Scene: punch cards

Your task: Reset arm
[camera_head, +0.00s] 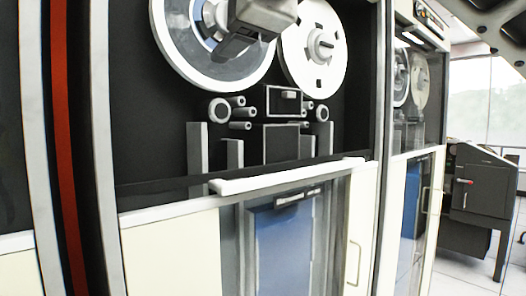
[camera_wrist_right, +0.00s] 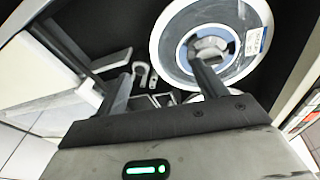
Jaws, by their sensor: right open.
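My right gripper (camera_wrist_right: 160,78) shows in the right wrist view with its two dark fingers spread apart and nothing between them. A tape reel (camera_wrist_right: 212,40) with a white rim and blue marks is beyond the right finger, which overlaps it in the picture. I cannot tell whether they touch. In the head view, a grey, blocky part at the top, likely my right gripper, covers part of the left tape reel (camera_head: 180,45). My left gripper is in neither view.
A tape cabinet stands close in front, with a second white reel (camera_head: 318,45), a white ledge (camera_head: 290,176) and a glass lower door (camera_head: 290,240). Another tape cabinet (camera_head: 415,150) stands to the right. A dark grey machine (camera_head: 480,190) is farther right, with some open floor near it.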

